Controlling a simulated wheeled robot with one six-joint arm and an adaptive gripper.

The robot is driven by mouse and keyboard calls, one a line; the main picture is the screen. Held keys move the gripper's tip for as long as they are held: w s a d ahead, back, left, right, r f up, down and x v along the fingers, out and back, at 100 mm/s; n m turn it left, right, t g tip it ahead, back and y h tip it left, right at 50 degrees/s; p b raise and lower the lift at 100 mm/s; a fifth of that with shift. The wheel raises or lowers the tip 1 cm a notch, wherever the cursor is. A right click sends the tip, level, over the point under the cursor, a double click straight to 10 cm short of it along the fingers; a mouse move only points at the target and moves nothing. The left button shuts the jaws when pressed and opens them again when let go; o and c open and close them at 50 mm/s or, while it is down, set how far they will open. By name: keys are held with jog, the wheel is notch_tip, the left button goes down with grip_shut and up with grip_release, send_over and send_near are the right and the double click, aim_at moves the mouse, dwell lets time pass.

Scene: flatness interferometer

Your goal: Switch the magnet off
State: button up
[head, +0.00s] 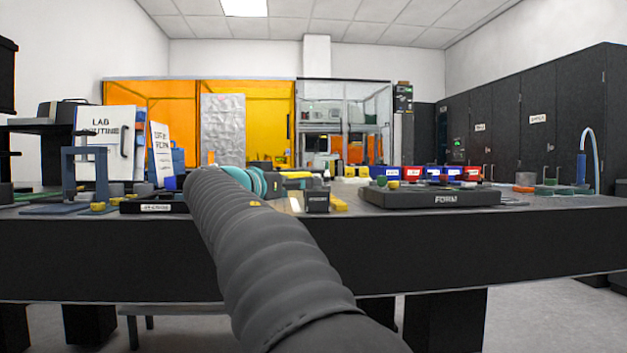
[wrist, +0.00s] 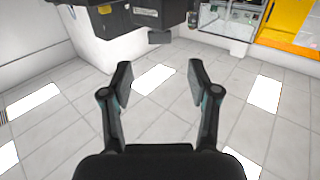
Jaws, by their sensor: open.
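My gripper (wrist: 160,85) is open and empty in the wrist view, its two dark fingers wide apart with nothing between them. In the head view my dark ribbed arm reaches over the workbench, and the gripper's fingers cannot be made out. I cannot pick out the magnet or its switch for sure in either view. A small dark labelled block (head: 317,201) stands near the bench's front edge, just right of my arm; I cannot tell whether it is the magnet. My arm hides part of the bench behind it.
The long dark workbench (head: 480,240) carries a dark plate marked FORM (head: 445,199), several red and blue bins (head: 412,174) and a blue-grey frame (head: 84,170) at left. An orange enclosure (head: 150,108) stands behind. Beyond the fingers, the wrist view shows tiles and bright panels.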

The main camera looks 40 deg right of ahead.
aim_at(316, 180)
jog(key=p+x, duration=0.1)
jog(key=x, duration=0.8)
jog(key=shift+w+d, duration=0.1)
jog(key=shift+d, duration=0.2)
jog(key=shift+f, duration=0.1)
grip_shut()
